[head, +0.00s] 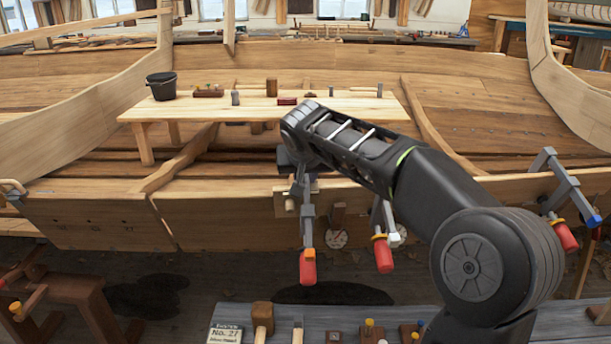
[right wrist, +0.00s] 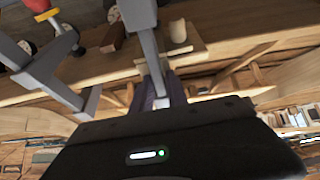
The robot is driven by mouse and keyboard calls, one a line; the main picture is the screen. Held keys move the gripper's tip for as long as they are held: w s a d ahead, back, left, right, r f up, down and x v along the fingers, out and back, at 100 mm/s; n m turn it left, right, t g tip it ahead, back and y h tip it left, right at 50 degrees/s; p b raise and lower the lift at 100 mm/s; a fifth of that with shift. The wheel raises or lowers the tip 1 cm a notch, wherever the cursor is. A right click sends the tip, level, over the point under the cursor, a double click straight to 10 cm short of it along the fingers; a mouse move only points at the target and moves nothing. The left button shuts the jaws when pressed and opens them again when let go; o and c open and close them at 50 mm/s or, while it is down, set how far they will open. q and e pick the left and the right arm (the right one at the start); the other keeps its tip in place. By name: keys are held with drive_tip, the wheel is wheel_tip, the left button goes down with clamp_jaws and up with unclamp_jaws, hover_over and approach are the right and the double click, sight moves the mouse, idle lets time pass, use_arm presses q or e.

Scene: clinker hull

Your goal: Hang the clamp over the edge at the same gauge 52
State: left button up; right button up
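My right gripper (head: 299,172) is at the top edge of the hull's front plank (head: 240,212). It is shut on a grey clamp (head: 308,225) with a red handle and orange tip. The clamp hangs down in front of the plank; whether it touches the edge is hard to tell. The right wrist view shows its grey bar (right wrist: 143,25) between the fingers (right wrist: 160,92). Another gauge (head: 337,238) is below a brown block. Gauge numbers are unreadable. My left gripper is out of view.
A third clamp (head: 563,195) with a blue tip is on the plank at far right. A brown block (head: 338,213) is on the plank face between the nearer clamps. A plank table (head: 255,110) stands inside the hull; a grey bench (head: 345,318) with tools is in front.

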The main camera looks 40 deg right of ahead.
drive_tip(key=o, duration=0.3)
drive_tip(key=shift+o, duration=0.2)
drive_tip(key=shift+f, duration=0.15)
drive_tip(key=v, duration=0.8)
drive_tip(key=shift+w, duration=0.1)
idle(0.7)
